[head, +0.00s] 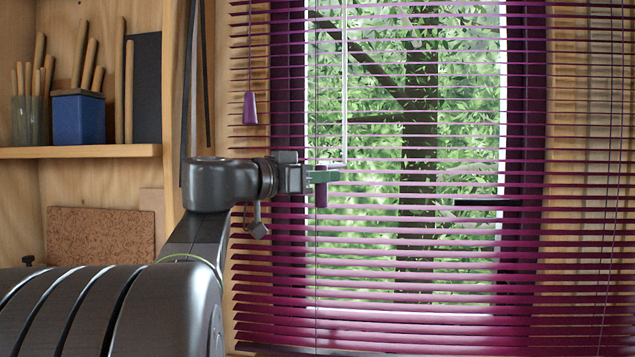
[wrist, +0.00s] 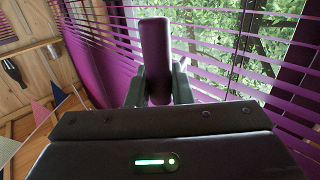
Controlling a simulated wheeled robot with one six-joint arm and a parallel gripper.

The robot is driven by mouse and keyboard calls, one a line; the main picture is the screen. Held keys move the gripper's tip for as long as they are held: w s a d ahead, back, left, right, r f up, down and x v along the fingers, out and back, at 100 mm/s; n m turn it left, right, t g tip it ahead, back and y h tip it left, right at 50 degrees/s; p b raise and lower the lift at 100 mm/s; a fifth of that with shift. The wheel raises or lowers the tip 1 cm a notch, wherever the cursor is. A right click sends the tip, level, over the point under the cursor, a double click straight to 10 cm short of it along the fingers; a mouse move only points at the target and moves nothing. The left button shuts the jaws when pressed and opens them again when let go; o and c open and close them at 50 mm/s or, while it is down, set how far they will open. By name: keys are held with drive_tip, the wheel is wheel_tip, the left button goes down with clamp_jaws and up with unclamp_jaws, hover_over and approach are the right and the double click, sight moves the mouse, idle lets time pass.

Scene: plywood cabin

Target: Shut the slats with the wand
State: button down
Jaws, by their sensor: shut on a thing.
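The purple slats (head: 400,262) of the blind hang across the window and stand open, with green foliage showing through the gaps. The wand (head: 345,90) is a thin pale rod hanging in front of them. It bends sideways at its lower end to a purple handle (head: 321,195). My gripper (head: 322,176) is shut around this handle, just in front of the slats. In the wrist view the handle (wrist: 155,50) stands upright between the two fingers of my gripper (wrist: 158,88). The part of the handle between the fingers is partly hidden.
A purple cord pull (head: 250,108) hangs at the left of the blind, above my wrist. A wooden shelf (head: 80,152) with a blue pot (head: 79,118) of tools is at the left. A thin cord (head: 610,200) hangs at the right.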

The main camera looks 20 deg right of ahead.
drive_tip(key=s+d+n+t+y+b, duration=0.3)
drive_tip(key=s+d+n+t+b, duration=0.1)
drive_tip(key=d+n+t+b, duration=0.1)
drive_tip(key=shift+d+r+n+t+y+b, duration=0.25)
drive_tip(key=shift+d+n+t+y+b, duration=0.25)
drive_tip(key=shift+d+t, duration=1)
drive_tip(key=c, duration=1.6)
unclamp_jaws()
drive_tip(key=shift+c, duration=0.2)
drive_tip(key=o, duration=0.3)
drive_tip(key=shift+s+d, duration=0.2)
drive_tip(key=shift+o, duration=0.2)
drive_tip(key=shift+w, duration=0.1)
